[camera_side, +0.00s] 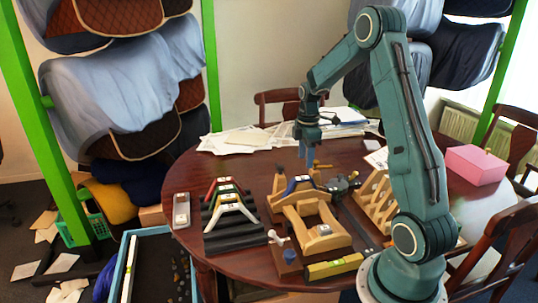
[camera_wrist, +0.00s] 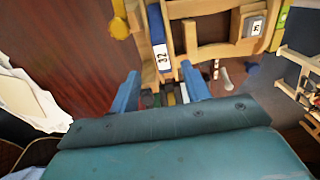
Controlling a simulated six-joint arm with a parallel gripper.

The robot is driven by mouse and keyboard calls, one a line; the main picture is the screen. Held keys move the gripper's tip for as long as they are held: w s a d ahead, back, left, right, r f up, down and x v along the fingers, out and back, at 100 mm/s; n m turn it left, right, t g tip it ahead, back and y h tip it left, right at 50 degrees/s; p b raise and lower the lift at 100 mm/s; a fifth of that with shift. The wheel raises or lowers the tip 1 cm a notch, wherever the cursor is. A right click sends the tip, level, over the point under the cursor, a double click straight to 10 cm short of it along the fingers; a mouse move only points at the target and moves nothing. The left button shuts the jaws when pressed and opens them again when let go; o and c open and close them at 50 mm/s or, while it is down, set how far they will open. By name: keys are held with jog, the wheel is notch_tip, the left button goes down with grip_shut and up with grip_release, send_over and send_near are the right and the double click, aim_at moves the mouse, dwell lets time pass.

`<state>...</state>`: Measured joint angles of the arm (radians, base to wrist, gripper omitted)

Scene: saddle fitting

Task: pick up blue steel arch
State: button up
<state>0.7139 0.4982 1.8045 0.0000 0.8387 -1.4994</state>
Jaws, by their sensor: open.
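The blue steel arch (camera_side: 293,187) sits at the far end of a light wooden saddle frame (camera_side: 322,238) on the round table. In the wrist view the blue arch (camera_wrist: 156,24) shows as a narrow blue strip with a white label reading 32, against the wood. My gripper (camera_side: 310,164) hangs with blue fingers pointing down, above and slightly right of the arch in the side view. In the wrist view my gripper (camera_wrist: 160,91) is open, its two fingers apart with nothing held between them. The arch lies ahead of the fingertips there.
A dark rack (camera_side: 232,238) with red, green, yellow and white arches stands left of the frame. A slatted wooden stand (camera_side: 374,203) is right of it. Papers (camera_side: 243,138) cover the far table. A pink box (camera_side: 475,165) is at the right.

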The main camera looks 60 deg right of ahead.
aim_at(305, 177)
jog(key=shift+f, duration=0.55)
jog(key=shift+f, duration=0.1)
jog(key=shift+s+a+f, duration=0.1)
jog(key=shift+f, duration=2.4)
jog(key=shift+c, duration=0.5)
grip_shut()
